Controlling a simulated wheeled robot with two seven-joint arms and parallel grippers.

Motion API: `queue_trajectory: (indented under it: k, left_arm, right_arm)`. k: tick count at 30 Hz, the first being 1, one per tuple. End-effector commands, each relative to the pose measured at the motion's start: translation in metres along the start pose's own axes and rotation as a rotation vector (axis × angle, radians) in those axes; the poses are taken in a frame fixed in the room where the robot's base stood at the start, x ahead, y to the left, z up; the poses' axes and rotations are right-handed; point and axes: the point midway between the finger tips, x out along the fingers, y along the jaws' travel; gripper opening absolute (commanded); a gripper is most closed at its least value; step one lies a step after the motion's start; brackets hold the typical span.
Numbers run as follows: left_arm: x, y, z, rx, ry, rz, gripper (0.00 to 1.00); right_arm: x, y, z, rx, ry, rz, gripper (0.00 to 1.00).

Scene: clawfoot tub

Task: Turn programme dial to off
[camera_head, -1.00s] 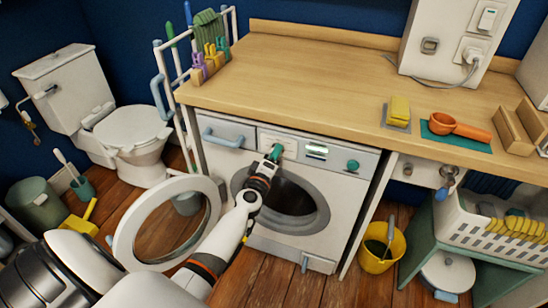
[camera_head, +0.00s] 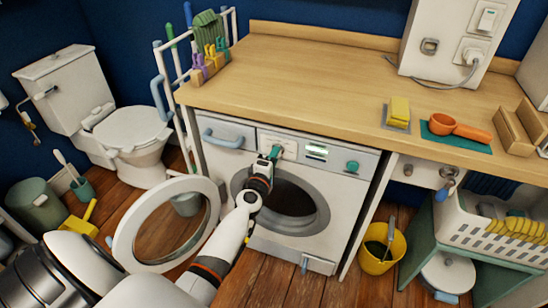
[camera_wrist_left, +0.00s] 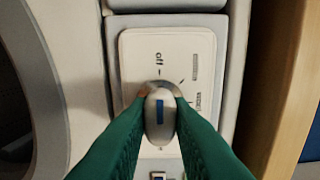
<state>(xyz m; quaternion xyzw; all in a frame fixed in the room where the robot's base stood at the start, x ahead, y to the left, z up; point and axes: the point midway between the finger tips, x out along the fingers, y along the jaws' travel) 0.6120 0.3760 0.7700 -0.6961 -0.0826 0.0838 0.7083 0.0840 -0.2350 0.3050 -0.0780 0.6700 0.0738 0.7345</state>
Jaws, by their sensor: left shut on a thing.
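The washing machine (camera_head: 288,240) stands under the wooden counter with its round door open to the left. My left gripper (camera_head: 275,153) is at the upper left of its front, by a white dial panel (camera_head: 289,150). In the left wrist view, its green fingers (camera_wrist_left: 160,118) are shut on the programme dial (camera_wrist_left: 160,112), a rounded silver knob with a blue stripe. The stripe runs up and down in that view, in line with the tick below the word "off" (camera_wrist_left: 158,57). The fingers hide the dial's sides and part of the other markings. My right gripper is not in view.
The open door ring (camera_head: 135,240) is left of my left arm. A second, teal knob (camera_head: 352,166) is right of the small lit display (camera_head: 317,151). A drawer handle (camera_head: 222,139) is left of the panel. A yellow bucket (camera_head: 381,256) stands on the floor at right.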

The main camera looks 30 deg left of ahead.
Motion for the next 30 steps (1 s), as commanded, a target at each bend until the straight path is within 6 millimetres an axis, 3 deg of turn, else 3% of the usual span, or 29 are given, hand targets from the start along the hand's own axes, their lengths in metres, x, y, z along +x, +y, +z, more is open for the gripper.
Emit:
queue_trajectory:
  k: [10,11,15,24,30]
  left_arm:
    - [0.000,0.000,0.000,-0.037,-0.001,0.001,0.00]
    - [0.000,0.000,0.000,-0.037,-0.001,0.001,0.23]
    - [0.000,0.001,0.000,-0.035,0.000,0.001,0.41]
    - [-0.003,0.001,0.000,-0.033,0.000,0.001,0.41]
    - [-0.030,0.000,0.000,-0.033,0.000,0.004,0.41]
  right_arm:
    - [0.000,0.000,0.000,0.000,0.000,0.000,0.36]
    - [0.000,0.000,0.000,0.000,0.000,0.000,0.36]
    - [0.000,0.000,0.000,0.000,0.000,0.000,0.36]
    - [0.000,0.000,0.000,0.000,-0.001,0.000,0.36]
    - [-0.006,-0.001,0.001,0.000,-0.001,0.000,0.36]
